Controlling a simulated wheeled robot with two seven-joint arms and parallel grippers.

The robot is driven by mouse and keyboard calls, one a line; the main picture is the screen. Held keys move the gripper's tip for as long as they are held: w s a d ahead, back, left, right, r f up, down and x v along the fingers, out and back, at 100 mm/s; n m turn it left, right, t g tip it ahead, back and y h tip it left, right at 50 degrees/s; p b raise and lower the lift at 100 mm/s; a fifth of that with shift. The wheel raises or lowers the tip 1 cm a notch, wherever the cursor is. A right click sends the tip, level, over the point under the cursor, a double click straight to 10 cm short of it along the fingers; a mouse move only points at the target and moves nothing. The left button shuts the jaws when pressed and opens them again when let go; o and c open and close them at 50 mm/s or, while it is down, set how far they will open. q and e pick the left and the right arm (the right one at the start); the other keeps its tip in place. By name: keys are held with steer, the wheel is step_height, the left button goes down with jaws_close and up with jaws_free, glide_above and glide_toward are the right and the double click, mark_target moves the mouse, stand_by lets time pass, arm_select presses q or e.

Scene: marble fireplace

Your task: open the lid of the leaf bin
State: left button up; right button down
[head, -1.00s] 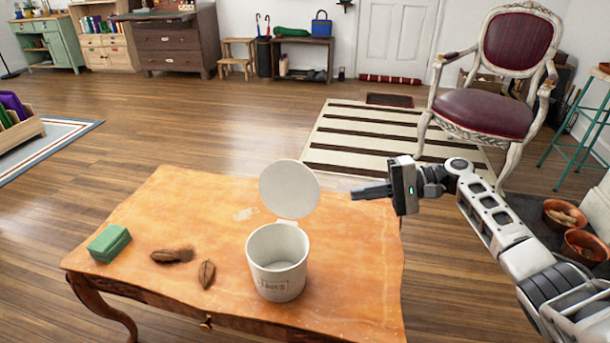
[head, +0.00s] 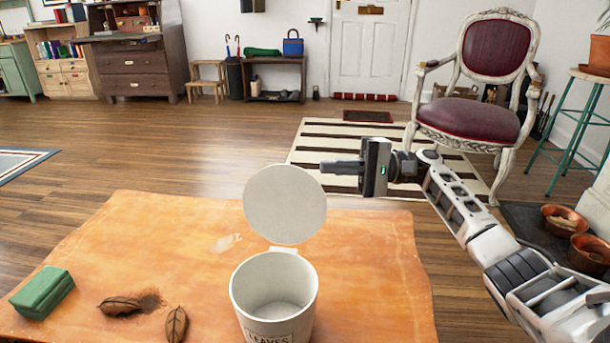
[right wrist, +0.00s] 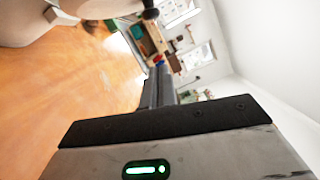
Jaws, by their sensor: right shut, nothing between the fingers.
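The leaf bin (head: 272,318) is a white round bin marked "LEAVES" at the front of the wooden table. Its round lid (head: 285,205) stands upright at the back of the rim, so the bin is open and its inside looks empty. My right gripper (head: 324,167) is shut and empty, to the right of the lid and apart from it in the head view. It also shows in the right wrist view (right wrist: 158,68), with a pale rounded shape near the upper left. My left gripper is not in view.
The table (head: 385,270) also holds a green block (head: 42,293) and two brown leaves, one (head: 122,306) beside a dark crumbly patch and another (head: 177,324) nearer the bin. The table's right part is clear. A red chair (head: 478,95) stands behind my right arm.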

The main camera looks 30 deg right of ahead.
mark_target(304, 171)
arm_select(q)
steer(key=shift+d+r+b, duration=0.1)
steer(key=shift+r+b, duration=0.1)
steer(key=shift+b, duration=0.3)
arm_select(e)
steer(key=a, duration=0.2)
steer(key=a+r, duration=0.1)
steer(key=a, duration=0.1)
steer(key=s+a, duration=0.1)
steer(key=a, duration=0.2)
steer(key=shift+r, duration=0.15)
steer(key=s+a+r+n+p, duration=0.1)
steer(key=s+n, duration=0.1)
steer(key=shift+a+r+n+g+h+p, duration=0.3)
steer(key=shift+a+r+p, duration=0.05)
steer(key=shift+r, duration=0.05)
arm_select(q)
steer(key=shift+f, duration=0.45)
